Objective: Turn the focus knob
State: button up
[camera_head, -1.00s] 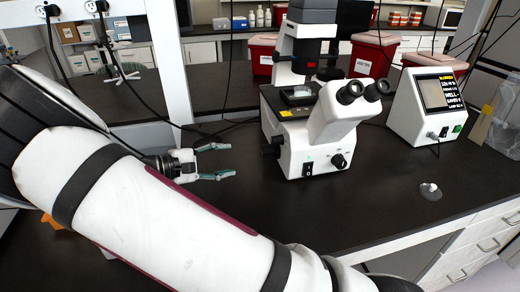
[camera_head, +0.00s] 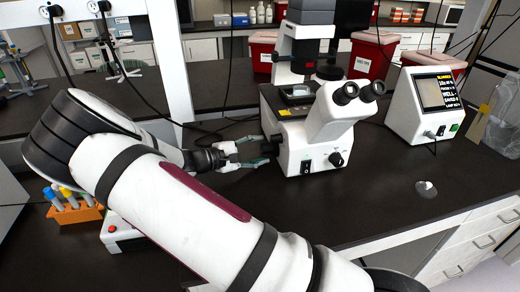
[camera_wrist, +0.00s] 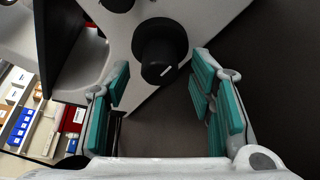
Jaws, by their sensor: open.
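The white microscope (camera_head: 305,160) stands on the black bench in the head view. Its black focus knob (camera_head: 269,148) sticks out of the left side, partly hidden by my fingers. In the wrist view the focus knob (camera_wrist: 160,52) is a black cylinder with a white mark on its end face. My gripper (camera_head: 260,153) is open at the microscope's left side, its fingertips close to the knob. In the wrist view my gripper (camera_wrist: 161,78) has its teal-padded fingers on either side of the knob's end, with gaps visible. I cannot tell how deep the knob sits between them.
Another black knob (camera_head: 337,159) is on the microscope's front right. A white device with a screen (camera_head: 424,125) stands to the right. The front bench is mostly clear.

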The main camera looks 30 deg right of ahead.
jog(key=shift+d+f, duration=0.15)
jog(key=shift+d, duration=0.35)
jog(key=c, duration=1.2)
jog(key=shift+o, duration=0.2)
